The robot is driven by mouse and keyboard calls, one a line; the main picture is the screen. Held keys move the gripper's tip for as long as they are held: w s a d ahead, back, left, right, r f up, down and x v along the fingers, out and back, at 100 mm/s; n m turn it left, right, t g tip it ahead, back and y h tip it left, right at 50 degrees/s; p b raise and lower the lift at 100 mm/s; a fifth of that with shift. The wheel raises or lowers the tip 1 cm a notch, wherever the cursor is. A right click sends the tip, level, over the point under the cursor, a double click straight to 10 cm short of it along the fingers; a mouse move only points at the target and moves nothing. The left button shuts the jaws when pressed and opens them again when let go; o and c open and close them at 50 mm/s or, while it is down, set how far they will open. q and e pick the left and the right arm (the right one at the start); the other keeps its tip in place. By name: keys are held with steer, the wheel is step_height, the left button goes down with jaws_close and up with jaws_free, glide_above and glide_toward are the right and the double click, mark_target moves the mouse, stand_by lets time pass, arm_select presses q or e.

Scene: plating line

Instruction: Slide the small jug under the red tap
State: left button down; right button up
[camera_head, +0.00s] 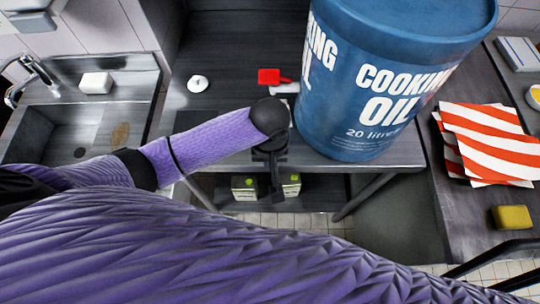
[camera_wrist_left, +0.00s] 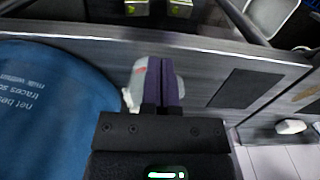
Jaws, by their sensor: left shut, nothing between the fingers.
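My left gripper (camera_head: 270,178) is in front of the worktop, left of the blue drum, largely hidden by its own wrist in the head view. In the left wrist view its two fingers (camera_wrist_left: 163,88) are together with nothing between them. A pale, rounded object, probably the small jug (camera_wrist_left: 137,88), shows just left of and behind the fingers; whether they touch it I cannot tell. A red piece, possibly the red tap (camera_head: 268,76), lies beyond the wrist in the head view. A pale bit beside it is mostly hidden. My right gripper is not in view.
A large blue cooking oil drum (camera_head: 347,100) stands close on the right of my left gripper. A sink (camera_head: 70,135) is at the left. Red-striped papers (camera_head: 490,140) and a yellow block (camera_head: 512,218) lie on the right counter. Cartons (camera_head: 244,187) stand on the shelf below.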

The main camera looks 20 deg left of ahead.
arm_select(q)
steer(key=w+f+b, duration=0.1)
steer(key=f, duration=0.1)
steer(key=w+f+b, duration=0.1)
steer(key=f, duration=0.1)
steer(key=w+f+b, duration=0.1)
steer(key=f, duration=0.2)
steer(key=shift+a, duration=0.4)
steer(key=shift+w+a+r, duration=0.1)
steer(key=shift+w, duration=0.35)
steer(key=w+b, duration=0.1)
steer(key=w, duration=0.1)
steer(key=w+a+b, duration=0.1)
steer(key=w, duration=0.1)
steer(key=w+b, duration=0.1)
steer(key=w, duration=0.1)
steer(key=shift+a+f, duration=0.25)
steer(key=shift+a, duration=0.1)
steer(key=shift+w+a+r, duration=0.15)
steer(key=shift+w+r, duration=0.05)
steer(key=shift+w, duration=0.25)
